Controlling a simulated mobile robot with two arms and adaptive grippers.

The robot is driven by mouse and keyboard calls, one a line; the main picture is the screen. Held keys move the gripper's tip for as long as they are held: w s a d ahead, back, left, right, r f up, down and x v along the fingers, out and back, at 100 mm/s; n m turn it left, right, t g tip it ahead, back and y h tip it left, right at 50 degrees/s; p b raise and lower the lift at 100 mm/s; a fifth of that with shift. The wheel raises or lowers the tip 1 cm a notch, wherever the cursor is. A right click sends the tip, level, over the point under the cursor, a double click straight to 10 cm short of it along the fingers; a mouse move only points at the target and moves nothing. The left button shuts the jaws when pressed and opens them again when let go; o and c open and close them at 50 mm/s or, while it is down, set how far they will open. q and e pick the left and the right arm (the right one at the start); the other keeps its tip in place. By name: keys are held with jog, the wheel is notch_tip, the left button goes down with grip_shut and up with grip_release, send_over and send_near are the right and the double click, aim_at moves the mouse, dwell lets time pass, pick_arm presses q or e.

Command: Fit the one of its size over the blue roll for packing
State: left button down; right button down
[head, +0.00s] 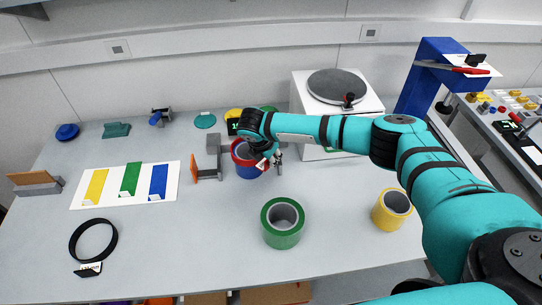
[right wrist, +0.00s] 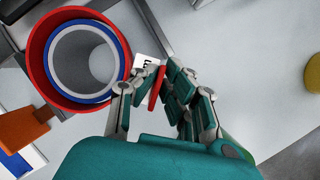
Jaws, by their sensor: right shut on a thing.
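The blue roll (head: 249,172) stands upright on the table with a grey hollow core; it also shows in the right wrist view (right wrist: 107,94). A red ring (head: 238,153) surrounds its upper part. In the right wrist view the red ring (right wrist: 38,75) encircles the roll off-centre, with a wider gap at left and little at right. Its exact height on the roll is hard to tell. My right gripper (right wrist: 157,88) is shut on the ring's red tab, beside a white label. A black ring (head: 72,243) with a labelled tab lies at the table's front left. My left gripper is not in view.
A green roll (head: 281,236) and a yellow roll (head: 386,217) stand nearer the front. A grey bracket with an orange plate (head: 195,168) is close left of the blue roll. A white appliance (head: 366,111) stands behind. A striped sheet (head: 144,175) lies left.

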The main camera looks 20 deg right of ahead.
jog(key=shift+f+b, duration=2)
jog(key=shift+f, duration=1.85)
jog(key=c, duration=1.4)
grip_release()
jog(key=shift+a+r, duration=0.1)
jog(key=shift+r, duration=0.1)
jog(key=v, duration=1.1)
jog(key=shift+r, duration=0.3)
